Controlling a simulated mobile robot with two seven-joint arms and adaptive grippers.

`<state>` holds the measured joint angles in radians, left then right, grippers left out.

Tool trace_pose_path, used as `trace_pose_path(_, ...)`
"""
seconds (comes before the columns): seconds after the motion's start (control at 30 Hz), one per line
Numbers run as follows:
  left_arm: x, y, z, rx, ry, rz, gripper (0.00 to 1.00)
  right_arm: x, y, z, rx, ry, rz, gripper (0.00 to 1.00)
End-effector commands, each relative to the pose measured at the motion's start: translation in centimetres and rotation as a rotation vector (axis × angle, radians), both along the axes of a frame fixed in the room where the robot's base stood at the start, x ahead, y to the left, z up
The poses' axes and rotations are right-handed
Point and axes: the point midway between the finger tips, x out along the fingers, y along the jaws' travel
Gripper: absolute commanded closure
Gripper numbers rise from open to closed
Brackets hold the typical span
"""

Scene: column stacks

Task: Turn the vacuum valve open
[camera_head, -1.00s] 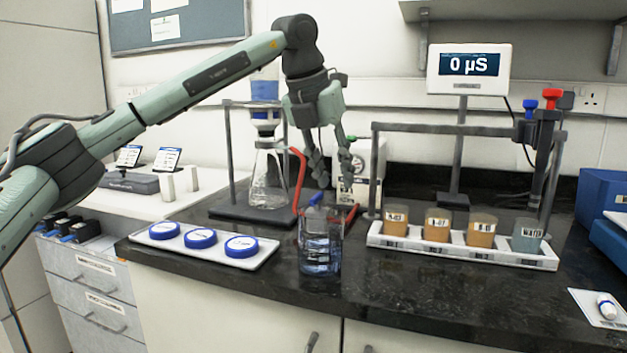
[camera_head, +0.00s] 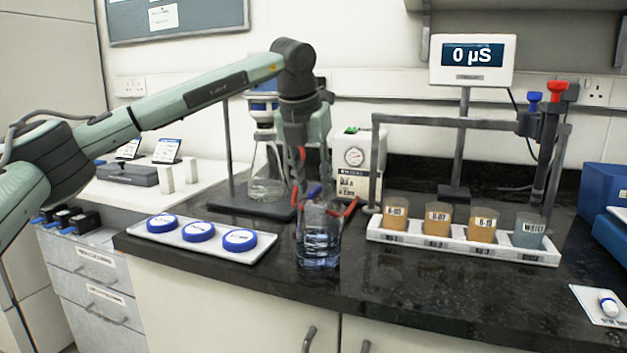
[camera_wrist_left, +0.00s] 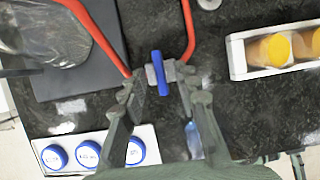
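The vacuum valve has a blue handle (camera_head: 314,191) on a grey body joined to red hoses. In the left wrist view the blue handle (camera_wrist_left: 157,70) is a narrow bar running nearly up and down the picture. My left gripper (camera_head: 313,198) points down at the valve. In the left wrist view its fingers (camera_wrist_left: 162,92) stand apart on either side of the valve, with a gap visible beside the handle. The fingertips partly hide the valve in the head view, and contact cannot be told. My right gripper is in neither view.
A glass beaker of water (camera_head: 319,246) stands close in front of the valve. A flask (camera_head: 267,175) on a stand is behind left, and a white pump with a gauge (camera_head: 358,165) behind right. A dish tray (camera_head: 185,243) and cup rack (camera_head: 455,246) flank the beaker.

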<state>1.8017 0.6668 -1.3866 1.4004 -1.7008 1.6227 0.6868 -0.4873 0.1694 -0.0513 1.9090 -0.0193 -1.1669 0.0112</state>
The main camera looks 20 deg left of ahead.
Motion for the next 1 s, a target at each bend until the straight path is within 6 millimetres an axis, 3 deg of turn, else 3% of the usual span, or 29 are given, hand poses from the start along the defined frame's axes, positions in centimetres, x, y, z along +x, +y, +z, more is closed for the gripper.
trace_pose_path(0.07, 0.0, 0.0, 0.0, 0.0, 0.0, 0.0, 0.69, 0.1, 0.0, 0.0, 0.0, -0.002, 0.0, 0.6)
trace_pose_path(0.33, 0.0, 0.0, 0.0, 0.0, 0.0, 0.0, 1.0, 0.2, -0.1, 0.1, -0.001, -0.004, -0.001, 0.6)
trace_pose_path(0.8, 0.0, -0.1, -0.1, 0.0, 0.0, 0.05, 1.0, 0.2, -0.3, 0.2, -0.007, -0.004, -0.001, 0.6)
trace_pose_path(1.0, 0.0, -0.3, -0.1, 0.001, 0.001, 0.167, 1.0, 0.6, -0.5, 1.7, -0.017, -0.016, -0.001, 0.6)
